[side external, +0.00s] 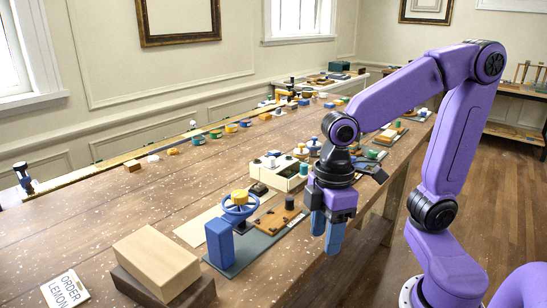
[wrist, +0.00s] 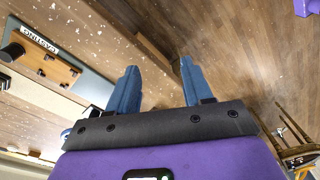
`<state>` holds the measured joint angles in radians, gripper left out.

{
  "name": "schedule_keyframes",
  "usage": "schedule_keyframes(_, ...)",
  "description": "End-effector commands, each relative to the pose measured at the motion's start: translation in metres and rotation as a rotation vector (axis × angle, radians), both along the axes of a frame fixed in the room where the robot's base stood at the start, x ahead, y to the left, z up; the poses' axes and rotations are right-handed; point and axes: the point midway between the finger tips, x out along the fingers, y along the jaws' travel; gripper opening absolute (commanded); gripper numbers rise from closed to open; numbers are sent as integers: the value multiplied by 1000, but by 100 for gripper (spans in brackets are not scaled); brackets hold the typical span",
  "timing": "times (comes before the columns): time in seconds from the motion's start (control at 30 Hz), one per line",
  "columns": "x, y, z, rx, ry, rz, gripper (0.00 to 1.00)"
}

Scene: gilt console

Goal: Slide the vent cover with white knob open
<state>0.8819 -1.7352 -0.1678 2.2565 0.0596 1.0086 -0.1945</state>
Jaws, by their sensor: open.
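My gripper (side external: 327,240) hangs over the front edge of the long wooden table, in front of the cream box. Its blue fingers point down, apart and with nothing between them. In the wrist view my gripper (wrist: 158,67) is also open, above bare floor beside the table edge. A cream box (side external: 268,176) with small knobs on top stands on the table behind my gripper, partly hidden by it. I cannot tell for sure which part is the vent cover with the white knob. The wrist view shows no white knob.
A wooden panel with a dark knob (side external: 289,202) lies left of my gripper, near a blue handwheel (side external: 238,207) and a blue block (side external: 219,243). Wooden blocks (side external: 158,260) stand front left. A labelled grey board (wrist: 72,64) shows in the wrist view. The table's left middle is mostly clear.

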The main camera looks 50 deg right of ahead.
Motion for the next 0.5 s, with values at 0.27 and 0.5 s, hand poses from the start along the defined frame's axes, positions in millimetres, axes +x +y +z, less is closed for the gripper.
schedule_keyframes(0.27,115,-10,39,75,7,-102,50)
schedule_keyframes(0.5,209,-66,66,148,-25,-166,50)
